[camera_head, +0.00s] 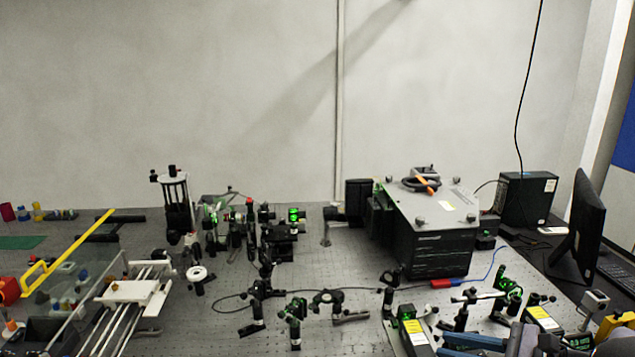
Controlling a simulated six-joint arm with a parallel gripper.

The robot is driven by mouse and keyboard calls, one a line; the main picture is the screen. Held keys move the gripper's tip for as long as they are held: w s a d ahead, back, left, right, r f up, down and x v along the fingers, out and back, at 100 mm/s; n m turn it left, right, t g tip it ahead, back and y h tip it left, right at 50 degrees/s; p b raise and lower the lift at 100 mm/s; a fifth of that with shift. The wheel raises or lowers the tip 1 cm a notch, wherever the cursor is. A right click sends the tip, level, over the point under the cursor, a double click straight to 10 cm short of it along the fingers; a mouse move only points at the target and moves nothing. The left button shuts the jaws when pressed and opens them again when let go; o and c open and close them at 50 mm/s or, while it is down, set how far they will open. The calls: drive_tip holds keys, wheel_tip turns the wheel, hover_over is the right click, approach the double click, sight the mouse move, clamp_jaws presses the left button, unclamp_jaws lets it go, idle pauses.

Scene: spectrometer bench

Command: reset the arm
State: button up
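No gripper can be made out in this view. Some blue-grey rounded parts show at the bottom right edge, cut off by the frame; I cannot tell whether they belong to my arm. The optical bench (345,270) fills the lower half of the view. The dark spectrometer box (432,250) with a light grey top stands on its right half. An orange and black item (427,185) lies on top of the box.
Several small optic mounts (295,310) crowd the bench's middle and front. A white sliding stage (133,291) and yellow-handled clear panel (65,253) stand left. A monitor (588,225) and black computer case (527,198) stand right. Laser box (413,332) sits in front.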

drive_tip(key=a+n+g, duration=0.1)
drive_tip(key=a, duration=0.1)
drive_tip(key=s+a+n+g, duration=0.1)
drive_tip(key=a+n, duration=0.1)
drive_tip(key=a, duration=0.1)
drive_tip(key=s+a+n+g+y, duration=0.1)
drive_tip(key=a, duration=0.2)
drive_tip(key=shift+s+r+g, duration=0.1)
drive_tip(key=shift+r+g, duration=0.2)
drive_tip(key=shift+r, duration=0.05)
drive_tip(key=s+a+f+n+g+h, duration=0.3)
drive_tip(key=s+a+f+n+h, duration=0.1)
drive_tip(key=n, duration=0.6)
drive_tip(key=s+a+f+n+g+h, duration=0.3)
drive_tip(key=s+a+f+n+h, duration=0.2)
drive_tip(key=s+f+n, duration=0.4)
drive_tip(key=shift+s+a+n+h, duration=0.15)
drive_tip(key=shift+s+n+h, duration=0.35)
drive_tip(key=shift+s+h, duration=0.3)
drive_tip(key=shift+w, duration=0.1)
drive_tip(key=shift+c, duration=0.6)
